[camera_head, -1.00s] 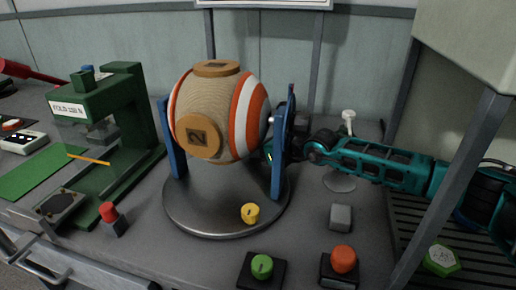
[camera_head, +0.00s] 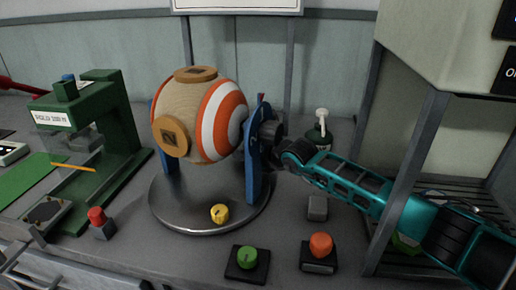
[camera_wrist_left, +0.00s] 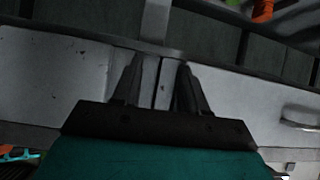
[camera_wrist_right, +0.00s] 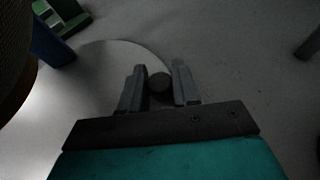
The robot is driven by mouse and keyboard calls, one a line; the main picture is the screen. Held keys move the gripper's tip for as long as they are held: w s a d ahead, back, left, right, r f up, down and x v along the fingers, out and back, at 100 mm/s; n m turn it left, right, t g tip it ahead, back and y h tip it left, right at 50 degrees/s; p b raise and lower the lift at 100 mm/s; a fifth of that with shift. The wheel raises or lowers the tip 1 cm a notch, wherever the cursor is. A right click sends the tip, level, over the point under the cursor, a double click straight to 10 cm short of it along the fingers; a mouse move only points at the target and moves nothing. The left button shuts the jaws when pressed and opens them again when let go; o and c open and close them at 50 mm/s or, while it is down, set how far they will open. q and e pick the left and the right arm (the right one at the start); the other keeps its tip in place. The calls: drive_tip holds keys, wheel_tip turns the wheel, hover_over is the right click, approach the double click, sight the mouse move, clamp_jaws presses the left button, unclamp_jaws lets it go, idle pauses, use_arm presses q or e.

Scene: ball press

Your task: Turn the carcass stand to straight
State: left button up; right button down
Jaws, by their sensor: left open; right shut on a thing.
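The carcass stand is a round grey metal turntable (camera_head: 180,218) with two blue posts (camera_head: 252,172). Between them sits a tan ball (camera_head: 197,100) with orange and white stripes and wooden discs. The stand is at an angle: its right post is nearer me and the left post is mostly hidden behind the ball. My right gripper (camera_head: 283,150) is at the outer side of the right post. In the right wrist view, its fingers (camera_wrist_right: 159,84) are shut on a dark round handle (camera_wrist_right: 160,87). My left gripper (camera_wrist_left: 160,88) is open and empty before the counter front.
A green press (camera_head: 118,120) stands left. A red knob (camera_head: 97,217), green knob (camera_head: 247,257) and orange knob (camera_head: 320,245) line the counter front. A yellow knob (camera_head: 219,213) is at the turntable's front. A grey frame post (camera_head: 405,185) rises near my right arm.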

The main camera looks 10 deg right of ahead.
drive_tip(key=c, duration=0.9)
unclamp_jaws()
drive_tip(key=shift+a, duration=0.1)
drive_tip(key=shift+s+d+r, duration=0.2)
drive_tip(key=shift+s+d, duration=0.15)
drive_tip(key=p+v, duration=0.2)
drive_tip(key=v, duration=0.8)
drive_tip(key=shift+s+d+r, duration=0.1)
drive_tip(key=shift+s, duration=0.15)
drive_tip(key=shift+s+d+r, duration=0.25)
drive_tip(key=shift+s+d, duration=0.05)
drive_tip(key=shift+s, duration=0.2)
drive_tip(key=shift+c, duration=0.2)
